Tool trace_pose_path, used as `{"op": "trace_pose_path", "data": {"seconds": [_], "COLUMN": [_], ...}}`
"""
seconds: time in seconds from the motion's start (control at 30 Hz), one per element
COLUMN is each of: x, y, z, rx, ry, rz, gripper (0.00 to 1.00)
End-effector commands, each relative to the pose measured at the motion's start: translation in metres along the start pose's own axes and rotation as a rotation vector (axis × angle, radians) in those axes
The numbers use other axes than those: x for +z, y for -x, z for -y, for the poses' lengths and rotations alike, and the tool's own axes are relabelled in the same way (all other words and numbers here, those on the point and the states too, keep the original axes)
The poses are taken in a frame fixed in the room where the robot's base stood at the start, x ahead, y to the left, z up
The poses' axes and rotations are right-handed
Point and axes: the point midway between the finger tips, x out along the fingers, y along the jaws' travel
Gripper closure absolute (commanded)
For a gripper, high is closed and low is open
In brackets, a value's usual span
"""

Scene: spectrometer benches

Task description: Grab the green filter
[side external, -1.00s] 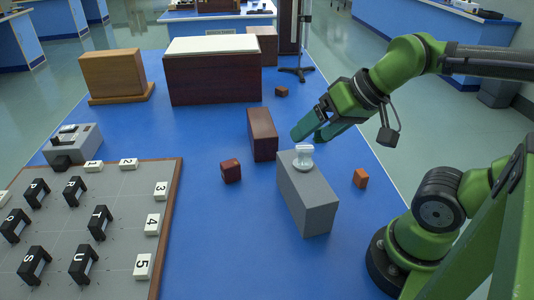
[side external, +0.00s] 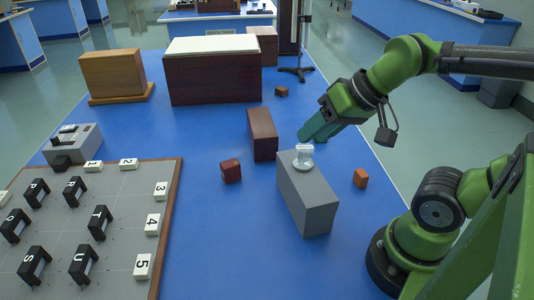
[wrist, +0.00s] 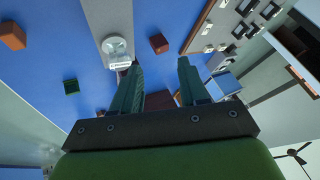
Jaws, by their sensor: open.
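A small dark green block (wrist: 71,87), likely the green filter, lies on the blue table in the wrist view, left of my fingers. I cannot make it out in the side view. My gripper (side external: 309,141) is in the air behind the grey block, pointing down and left. In the wrist view its two green fingers (wrist: 160,66) are apart with nothing held between them.
A grey block (side external: 306,203) bears a clear, pale round piece (side external: 303,158). A brown block (side external: 262,135) stands left of my gripper. Small red (side external: 231,171) and orange (side external: 361,178) blocks lie nearby. A lettered board (side external: 120,200) is at left.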

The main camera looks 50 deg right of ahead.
Motion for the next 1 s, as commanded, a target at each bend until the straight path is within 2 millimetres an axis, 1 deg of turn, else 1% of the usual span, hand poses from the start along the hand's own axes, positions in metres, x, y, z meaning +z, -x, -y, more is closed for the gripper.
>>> {"op": "trace_pose_path", "data": {"seconds": [0.07, 0.17, 0.27, 0.3, 0.37, 0.4, 0.47, 0.5, 0.57, 0.6, 0.67, 0.7, 0.8, 0.9, 0.97, 1.0], "x": [-0.005, -0.029, -0.061, -0.075, -0.094, -0.107, -0.124, -0.135, -0.149, -0.158, -0.170, -0.176, -0.191, -0.203, -0.213, -0.219], "y": [-0.011, -0.022, -0.035, -0.040, -0.048, -0.053, -0.061, -0.066, -0.074, -0.079, -0.085, -0.089, -0.095, -0.097, -0.094, -0.088], "z": [-0.010, -0.025, -0.048, -0.059, -0.078, -0.092, -0.115, -0.131, -0.158, -0.175, -0.203, -0.222, -0.260, -0.284, -0.286, -0.284], "rx": [0.030, 0.075, 0.133, 0.159, 0.200, 0.231, 0.281, 0.316, 0.374, 0.414, 0.479, 0.522, 0.625, 0.704, 0.725, 0.726], "ry": [-0.041, -0.122, -0.271, -0.342, -0.456, -0.536, -0.659, -0.745, -0.877, -0.966, -1.100, -1.190, -1.401, -1.584, -1.674, -1.722], "rz": [0.037, 0.074, 0.115, 0.129, 0.147, 0.157, 0.169, 0.174, 0.177, 0.176, 0.167, 0.158, 0.119, 0.063, 0.025, 0.001], "gripper": [0.56, 0.56, 0.56, 0.56, 0.56, 0.56, 0.56, 0.56, 0.56, 0.56, 0.56, 0.56, 0.56, 0.56, 0.56, 0.56]}}
